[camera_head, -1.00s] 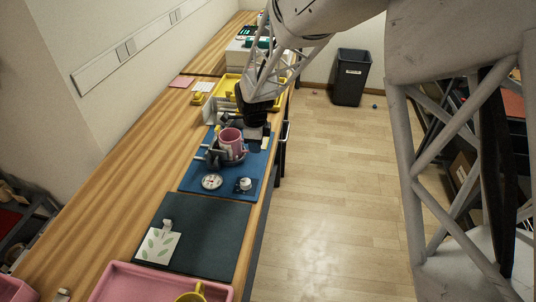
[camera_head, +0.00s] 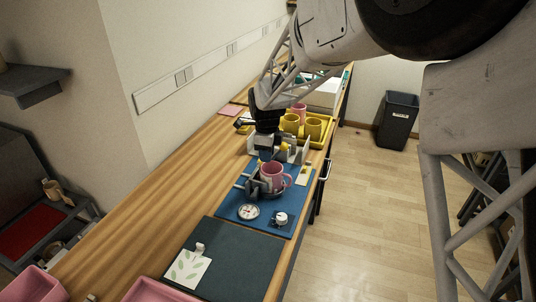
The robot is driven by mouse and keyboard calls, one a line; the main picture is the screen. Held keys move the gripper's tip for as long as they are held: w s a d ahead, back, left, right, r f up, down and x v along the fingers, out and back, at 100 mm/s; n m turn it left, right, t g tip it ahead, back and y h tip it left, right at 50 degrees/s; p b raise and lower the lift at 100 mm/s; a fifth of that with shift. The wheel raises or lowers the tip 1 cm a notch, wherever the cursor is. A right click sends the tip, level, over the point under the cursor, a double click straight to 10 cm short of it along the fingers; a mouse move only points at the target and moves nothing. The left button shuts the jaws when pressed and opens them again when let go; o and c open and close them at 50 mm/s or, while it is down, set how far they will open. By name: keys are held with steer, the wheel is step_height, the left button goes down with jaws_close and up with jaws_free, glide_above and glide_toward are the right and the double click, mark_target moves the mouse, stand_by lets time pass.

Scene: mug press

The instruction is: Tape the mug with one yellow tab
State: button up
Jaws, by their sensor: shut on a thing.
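The pink mug (camera_head: 271,173) stands upright in a grey press fixture (camera_head: 257,186) on the blue mat (camera_head: 240,205), its handle to the right. My gripper (camera_head: 266,156) points down just behind the mug, at its back left rim. It is shut on a small yellow piece, apparently a tab, mostly hidden between the fingers. I cannot tell whether the piece touches the mug. A pale card with yellow on it (camera_head: 306,169) lies at the mat's right edge.
A dial (camera_head: 248,212) and a small white-topped device (camera_head: 281,218) sit in front of the press. Yellow mugs (camera_head: 313,129) stand in a yellow tray behind. A dark mat (camera_head: 240,262) with a leaf-patterned card (camera_head: 188,269) lies nearer. Grey uprights (camera_head: 297,150) stand close behind the mug.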

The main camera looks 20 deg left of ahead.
steer(key=shift+f, duration=0.1)
steer(key=shift+f, duration=2.45)
steer(key=shift+f, duration=0.65)
stand_by(1.2)
steer(key=o, duration=0.8)
steer(key=shift+r, duration=0.2)
steer(key=shift+r, duration=3.75)
steer(key=shift+d, duration=0.1)
